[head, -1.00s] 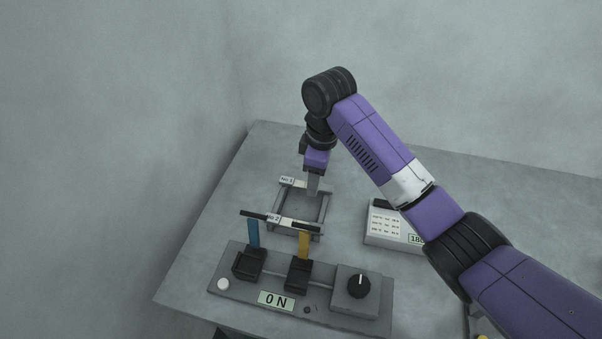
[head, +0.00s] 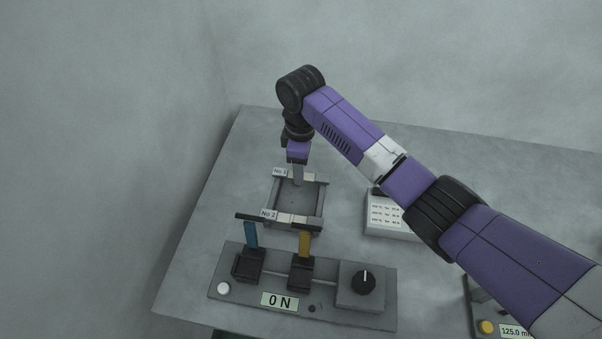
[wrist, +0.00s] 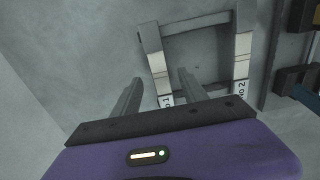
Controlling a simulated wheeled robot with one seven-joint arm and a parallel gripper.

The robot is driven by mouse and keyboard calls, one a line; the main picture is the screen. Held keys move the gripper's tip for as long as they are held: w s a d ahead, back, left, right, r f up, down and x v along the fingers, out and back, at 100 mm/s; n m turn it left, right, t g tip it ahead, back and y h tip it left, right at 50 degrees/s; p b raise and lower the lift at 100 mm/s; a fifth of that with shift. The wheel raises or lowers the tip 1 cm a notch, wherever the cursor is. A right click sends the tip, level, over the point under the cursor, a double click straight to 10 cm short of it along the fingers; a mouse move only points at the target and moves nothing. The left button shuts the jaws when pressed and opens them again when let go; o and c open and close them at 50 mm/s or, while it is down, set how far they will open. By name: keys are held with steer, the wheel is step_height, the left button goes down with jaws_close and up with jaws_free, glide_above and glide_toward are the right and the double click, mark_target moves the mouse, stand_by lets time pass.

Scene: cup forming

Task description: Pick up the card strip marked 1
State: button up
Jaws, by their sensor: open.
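The card strip marked 1 (head: 281,172) lies across the far end of a grey rectangular frame (head: 322,196), its label at the left. In the wrist view this pale strip (wrist: 157,66) runs along the left bar, with its label partly cut off by my gripper's body. My gripper (head: 298,182) is open and empty, pointing down at the far bar. In the wrist view its two fingers (wrist: 158,84) stand on either side of the strip's labelled end. I cannot tell how high the fingertips are above it.
A second strip marked No 2 (head: 270,213) lies across the frame's near end. A white box (head: 388,222) stands to the right, partly behind my arm. The table's left side is clear.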

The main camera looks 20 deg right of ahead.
steer(key=shift+f, duration=0.7)
jaws_close()
steer(key=shift+r, duration=0.15)
